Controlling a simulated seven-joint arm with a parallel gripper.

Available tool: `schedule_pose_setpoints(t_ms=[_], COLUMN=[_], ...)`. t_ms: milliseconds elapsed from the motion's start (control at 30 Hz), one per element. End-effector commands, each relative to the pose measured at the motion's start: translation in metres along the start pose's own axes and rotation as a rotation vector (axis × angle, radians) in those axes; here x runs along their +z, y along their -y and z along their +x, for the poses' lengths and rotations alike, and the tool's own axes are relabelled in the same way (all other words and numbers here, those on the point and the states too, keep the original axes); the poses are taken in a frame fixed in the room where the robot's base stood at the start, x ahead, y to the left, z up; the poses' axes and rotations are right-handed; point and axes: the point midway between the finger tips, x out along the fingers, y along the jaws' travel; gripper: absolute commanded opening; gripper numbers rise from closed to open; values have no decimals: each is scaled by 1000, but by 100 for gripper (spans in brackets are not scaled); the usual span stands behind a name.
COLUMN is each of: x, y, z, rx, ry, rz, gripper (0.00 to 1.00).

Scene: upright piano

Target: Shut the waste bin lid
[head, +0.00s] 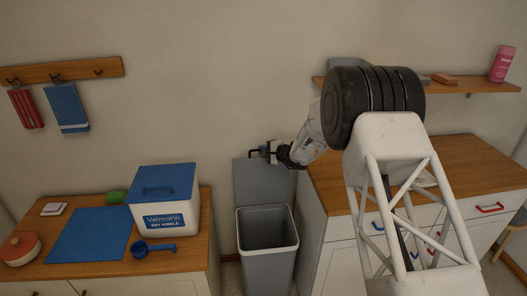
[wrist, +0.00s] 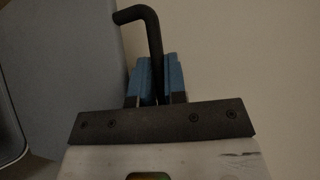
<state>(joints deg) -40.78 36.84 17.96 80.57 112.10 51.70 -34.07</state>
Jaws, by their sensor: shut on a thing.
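The grey waste bin (head: 268,262) stands on the floor between the two cabinets, with its open top showing a dark inside. Its grey lid (head: 262,185) stands upright behind the opening, against the wall side; it also shows on the left of the wrist view (wrist: 60,60). My gripper (head: 270,151) is at the lid's top edge. In the wrist view its blue fingers (wrist: 158,77) are shut on a black bent handle (wrist: 145,20) beside the lid. The handle's join to the lid is hidden.
A right cabinet (head: 330,185) stands close to the bin. A wall shelf (head: 460,86) is above it.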

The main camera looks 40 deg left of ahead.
Motion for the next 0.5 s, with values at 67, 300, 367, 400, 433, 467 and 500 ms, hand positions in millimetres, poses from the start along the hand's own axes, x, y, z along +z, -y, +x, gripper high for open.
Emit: schedule_pose_setpoints(t_ms=[67, 300, 367, 400, 433, 467, 500], x=[0, 4, 5, 7, 8, 10, 12], y=[0, -1, -2, -2, -3, -3, -5], z=[0, -4, -6, -8, -10, -11, -14], rx=[0, 0, 0, 0, 0, 0, 0], ry=[0, 0, 0, 0, 0, 0, 0], rz=[0, 0, 0, 0, 0, 0, 0], gripper=[0, 0, 0, 0, 0, 0, 0])
